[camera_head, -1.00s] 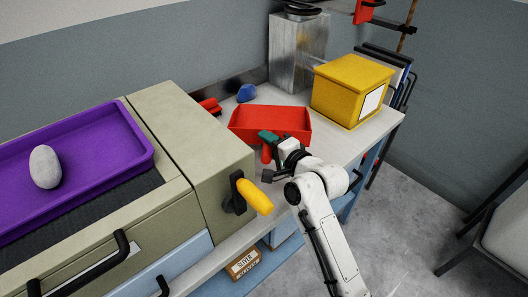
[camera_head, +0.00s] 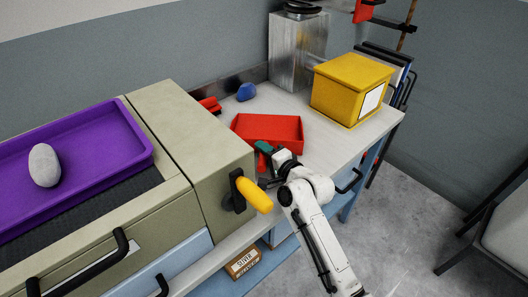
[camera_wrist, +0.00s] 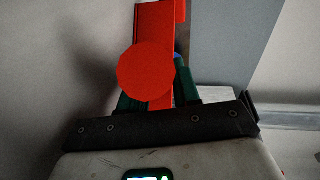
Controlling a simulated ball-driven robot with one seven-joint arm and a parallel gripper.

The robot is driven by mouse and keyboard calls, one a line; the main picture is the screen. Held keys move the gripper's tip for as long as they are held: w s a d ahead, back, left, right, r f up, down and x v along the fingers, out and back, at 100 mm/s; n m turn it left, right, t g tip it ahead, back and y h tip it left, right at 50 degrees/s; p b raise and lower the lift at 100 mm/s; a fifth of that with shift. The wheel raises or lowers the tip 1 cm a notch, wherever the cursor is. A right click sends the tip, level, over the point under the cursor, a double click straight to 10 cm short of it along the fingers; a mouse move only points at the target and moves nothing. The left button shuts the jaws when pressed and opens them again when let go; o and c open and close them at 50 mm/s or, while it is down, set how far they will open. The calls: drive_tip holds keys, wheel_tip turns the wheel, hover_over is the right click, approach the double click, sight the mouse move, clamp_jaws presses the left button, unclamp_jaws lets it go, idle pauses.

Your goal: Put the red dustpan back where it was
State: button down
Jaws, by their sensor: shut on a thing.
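The red dustpan (camera_head: 270,127) is at the grey worktop, between the olive machine and the yellow box. Its handle points toward me. My gripper (camera_head: 264,150), with green fingers, is shut on the handle. In the wrist view the round red handle end (camera_wrist: 146,72) lies between the green fingers, and the red of the dustpan runs up behind it to the top edge. Whether the dustpan touches the worktop or hangs just above it, I cannot tell. Most of the handle is hidden by my gripper in the head view.
The olive machine with a yellow-handled crank (camera_head: 254,195) stands close left of my gripper. A yellow box (camera_head: 348,92) stands to the right, a metal canister (camera_head: 297,50) behind. A blue lump (camera_head: 246,92) and a red item (camera_head: 210,104) lie at the back left.

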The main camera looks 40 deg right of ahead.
drive_tip(key=c, duration=0.8)
unclamp_jaws()
drive_tip(key=shift+r, duration=0.2)
drive_tip(key=shift+s+f, duration=0.1)
drive_tip(key=shift+s, duration=0.3)
drive_tip(key=s, duration=0.3)
drive_tip(key=s+r, duration=0.1)
drive_tip(key=s, duration=0.3)
drive_tip(key=s+r, duration=0.1)
drive_tip(key=s, duration=0.3)
drive_tip(key=shift+a+b, duration=0.25)
drive_tip(key=shift+b, duration=0.15)
